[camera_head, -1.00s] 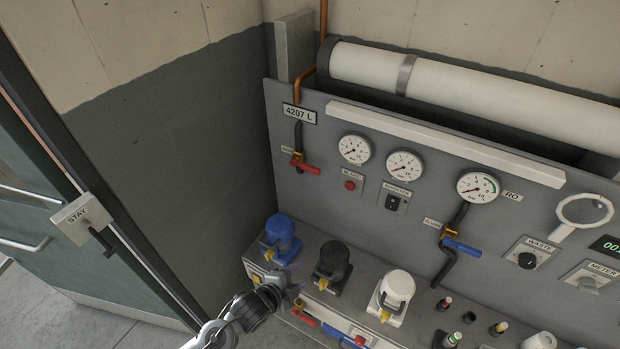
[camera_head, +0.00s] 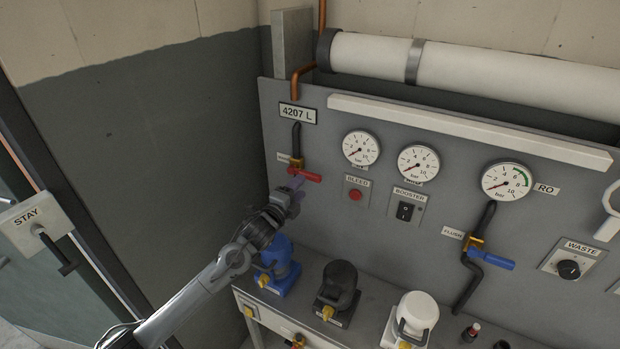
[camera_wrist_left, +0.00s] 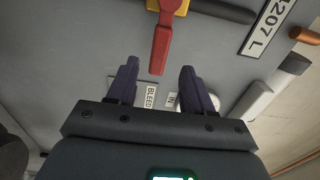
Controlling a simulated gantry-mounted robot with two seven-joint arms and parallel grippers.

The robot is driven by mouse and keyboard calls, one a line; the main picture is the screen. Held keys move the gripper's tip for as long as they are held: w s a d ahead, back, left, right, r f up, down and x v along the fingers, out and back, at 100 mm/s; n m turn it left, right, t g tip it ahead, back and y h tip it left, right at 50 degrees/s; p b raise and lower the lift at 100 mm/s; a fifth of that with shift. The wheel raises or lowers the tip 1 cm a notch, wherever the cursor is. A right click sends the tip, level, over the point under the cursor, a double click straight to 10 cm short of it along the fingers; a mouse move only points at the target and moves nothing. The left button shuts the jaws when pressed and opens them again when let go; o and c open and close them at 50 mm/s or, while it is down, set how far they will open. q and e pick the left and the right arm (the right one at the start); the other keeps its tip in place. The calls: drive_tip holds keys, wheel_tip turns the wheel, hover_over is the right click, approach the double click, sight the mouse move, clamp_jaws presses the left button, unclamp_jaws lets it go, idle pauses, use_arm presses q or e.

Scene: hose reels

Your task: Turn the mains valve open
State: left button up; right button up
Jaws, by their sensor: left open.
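The mains valve has a red lever handle (camera_head: 305,174) on a brass body at the lower end of a black pipe, under the "4207 L" plate on the grey panel. The lever points right in the head view. In the left wrist view the red lever (camera_wrist_left: 161,45) reaches down to the space between the fingertips. My left gripper (camera_head: 292,187) is just below the lever in the head view. Its two dark purple fingers (camera_wrist_left: 158,75) are open, one on each side of the lever's end, with no clear contact. The label beside the valve is partly hidden. My right gripper is not in view.
Right of the valve are pressure gauges (camera_head: 361,148), the red bleed button (camera_head: 355,195) and the booster switch (camera_head: 404,211). A blue-handled flush valve (camera_head: 491,257) is further right. Blue (camera_head: 279,268), black (camera_head: 338,286) and white (camera_head: 413,314) housings stand on the bench below.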

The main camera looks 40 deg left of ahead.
sight(308, 178)
use_arm(q)
drive_tip(key=w, duration=0.5)
drive_tip(key=w+a, duration=0.1)
drive_tip(key=w, duration=0.1)
drive_tip(key=shift+w+a, duration=0.1)
drive_tip(key=shift+w, duration=0.15)
clamp_jaws()
